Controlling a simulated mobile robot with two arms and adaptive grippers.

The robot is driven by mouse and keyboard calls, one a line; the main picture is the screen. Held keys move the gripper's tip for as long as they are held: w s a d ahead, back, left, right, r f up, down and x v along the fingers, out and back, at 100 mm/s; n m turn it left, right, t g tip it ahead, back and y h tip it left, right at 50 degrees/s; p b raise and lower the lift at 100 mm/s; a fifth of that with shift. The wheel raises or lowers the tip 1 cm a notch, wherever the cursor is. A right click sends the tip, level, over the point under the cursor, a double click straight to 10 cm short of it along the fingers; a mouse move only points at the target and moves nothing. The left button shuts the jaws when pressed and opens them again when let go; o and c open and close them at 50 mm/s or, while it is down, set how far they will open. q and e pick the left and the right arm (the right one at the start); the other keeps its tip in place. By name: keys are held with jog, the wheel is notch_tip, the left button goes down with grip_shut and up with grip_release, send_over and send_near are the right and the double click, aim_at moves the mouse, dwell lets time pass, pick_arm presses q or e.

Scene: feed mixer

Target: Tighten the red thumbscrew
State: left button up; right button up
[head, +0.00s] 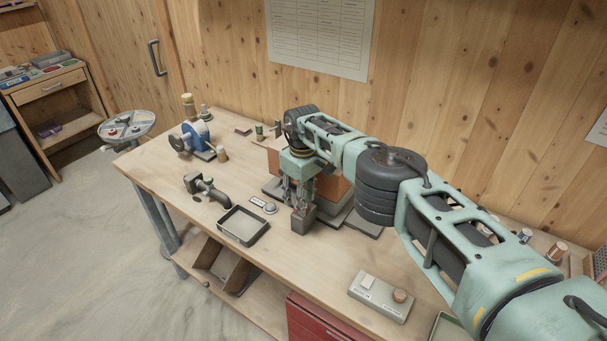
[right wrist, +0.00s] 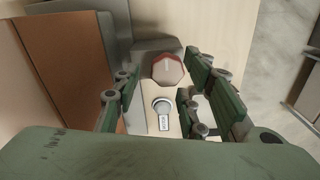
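In the right wrist view the red thumbscrew (right wrist: 168,70) shows as a faceted red-rimmed knob with a paler face, in front of a dark grey part. In the head view my right gripper (head: 300,195) points down over a grey block at the front of the feed mixer (head: 334,190). My left gripper is not in view.
A round button (head: 270,208) with a label and a shallow tray (head: 243,226) lie left of the gripper. A dark pipe fitting (head: 208,189) and a blue machine (head: 198,134) stand farther left. A control box (head: 381,298) sits at the front. Bare bench lies between them.

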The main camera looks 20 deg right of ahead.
notch_tip(320, 180, up, 11)
dwell(0.3)
jog(key=shift+f, duration=0.15)
